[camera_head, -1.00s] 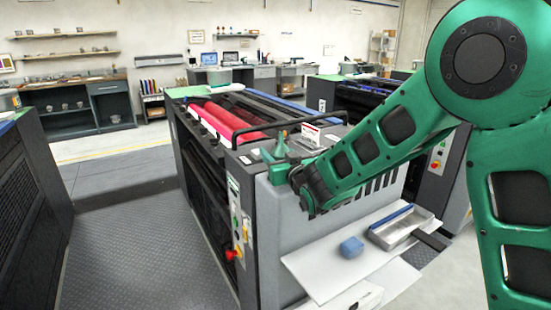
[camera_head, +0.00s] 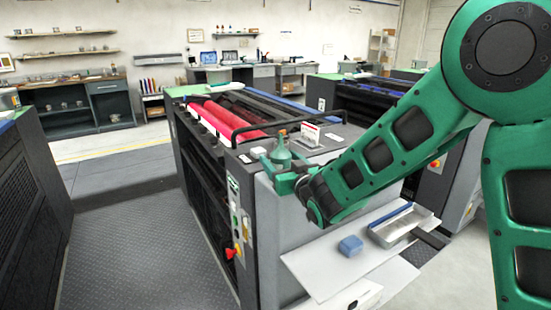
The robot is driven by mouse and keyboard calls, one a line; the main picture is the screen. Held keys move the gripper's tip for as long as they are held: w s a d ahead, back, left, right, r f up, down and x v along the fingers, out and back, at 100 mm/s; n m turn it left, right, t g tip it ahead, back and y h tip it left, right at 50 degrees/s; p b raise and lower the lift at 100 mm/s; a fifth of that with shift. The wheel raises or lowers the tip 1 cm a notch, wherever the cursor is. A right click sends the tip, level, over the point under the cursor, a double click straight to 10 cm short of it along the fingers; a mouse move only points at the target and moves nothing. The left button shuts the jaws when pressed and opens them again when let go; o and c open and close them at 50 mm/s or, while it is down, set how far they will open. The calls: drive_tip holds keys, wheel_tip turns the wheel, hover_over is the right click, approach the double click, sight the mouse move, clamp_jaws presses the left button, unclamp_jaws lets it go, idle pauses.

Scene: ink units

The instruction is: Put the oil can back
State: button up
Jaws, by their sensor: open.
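The green oil can (camera_head: 281,154) stands upright on the near top corner of the grey press (camera_head: 276,232), its narrow spout pointing up. My gripper (camera_head: 280,172) is at the press's near edge, right at the oil can, with its green fingers open around or just in front of the can's lower part. I cannot tell whether the fingers touch it. The lower part of the can is partly hidden by my gripper.
A white card holder (camera_head: 308,134) stands just right of the can. A dark rail (camera_head: 285,122) runs behind it. Below, a white shelf (camera_head: 320,275) carries a blue block (camera_head: 351,246) and a metal tray (camera_head: 398,232). Red rollers (camera_head: 222,118) lie farther back.

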sight(286, 164)
drive_tip(key=v, duration=0.8)
drive_tip(key=shift+r, duration=0.1)
drive_tip(key=shift+d, duration=0.15)
drive_tip(key=d+f+m+g+h, duration=0.2)
drive_tip(key=d+h, duration=0.2)
drive_tip(key=d, duration=0.7)
drive_tip(key=d+f+m+g+h, duration=0.1)
drive_tip(key=d+f+m+h, duration=0.2)
drive_tip(key=d, duration=0.8)
drive_tip(key=s+d+f+m+g+h, duration=0.1)
drive_tip(key=s+d+g+h, duration=0.1)
drive_tip(key=s+d, duration=0.35)
drive_tip(key=s+d+f+m+g+h, duration=0.1)
drive_tip(key=s+d+m+g+h, duration=0.15)
drive_tip(key=d, duration=0.55)
drive_tip(key=s+d+f+m+g+y, duration=0.15)
drive_tip(key=s+d+g, duration=0.4)
drive_tip(key=s, duration=0.75)
drive_tip(key=s+a+m+g+y, duration=0.1)
drive_tip(key=s+g+y, duration=0.1)
drive_tip(key=s, duration=1.3)
drive_tip(key=shift+s+a+f+g+y, duration=0.2)
drive_tip(key=shift+s+g+y, duration=0.15)
drive_tip(key=shift+g, duration=0.35)
